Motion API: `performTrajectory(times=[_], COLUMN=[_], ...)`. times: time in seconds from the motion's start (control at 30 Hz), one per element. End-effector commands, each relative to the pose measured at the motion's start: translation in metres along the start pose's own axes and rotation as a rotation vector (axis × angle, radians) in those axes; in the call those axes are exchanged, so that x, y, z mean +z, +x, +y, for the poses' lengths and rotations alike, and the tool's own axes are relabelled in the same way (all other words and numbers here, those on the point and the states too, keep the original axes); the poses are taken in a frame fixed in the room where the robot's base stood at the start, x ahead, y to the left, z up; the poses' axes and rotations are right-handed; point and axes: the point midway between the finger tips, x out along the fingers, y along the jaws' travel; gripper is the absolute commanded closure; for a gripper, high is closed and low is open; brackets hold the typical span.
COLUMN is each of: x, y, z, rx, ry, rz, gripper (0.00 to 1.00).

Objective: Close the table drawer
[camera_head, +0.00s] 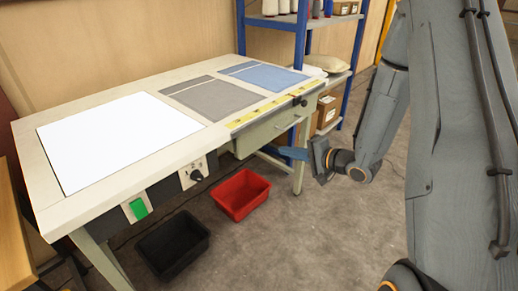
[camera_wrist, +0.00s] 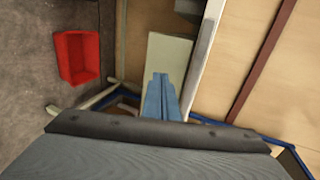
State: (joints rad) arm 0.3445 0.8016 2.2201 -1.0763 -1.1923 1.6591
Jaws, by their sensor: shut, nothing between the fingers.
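The table (camera_head: 60,212) has a pale top, and its drawer (camera_head: 258,136) has a grey-green front below the right part of the front edge. How far the drawer stands out is hard to tell. In the wrist view, a pale green panel (camera_wrist: 168,55), which looks like the drawer front, lies beyond the fingertips. My gripper (camera_head: 282,151) has blue fingers that are shut and empty. It is just in front of and below the drawer, pointing left in the head view. In the wrist view, the fingers (camera_wrist: 161,80) overlap the panel; I cannot tell whether they touch it.
A red bin (camera_head: 240,194) and a black bin (camera_head: 172,246) stand on the floor below the table front. A white sheet (camera_head: 115,140), grey cloth (camera_head: 210,97) and blue cloth (camera_head: 264,76) lie on top. A blue-framed shelf (camera_head: 300,45) stands behind. The floor in front is clear.

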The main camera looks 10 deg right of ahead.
Motion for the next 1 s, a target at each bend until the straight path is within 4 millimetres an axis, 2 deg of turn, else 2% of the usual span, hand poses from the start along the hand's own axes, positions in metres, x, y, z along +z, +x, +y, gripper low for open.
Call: performTrajectory(times=[0.17,0.27,0.7,1.0], x=[0.005,0.006,0.008,0.007], y=[0.006,0.019,0.104,0.133], z=[0.0,-0.001,-0.003,-0.013], rx=[-0.017,-0.017,-0.016,-0.015], ry=[0.02,0.018,0.015,0.017], rz=[-0.022,-0.023,-0.021,-0.018], gripper=[1.0,1.0,1.0,1.0])
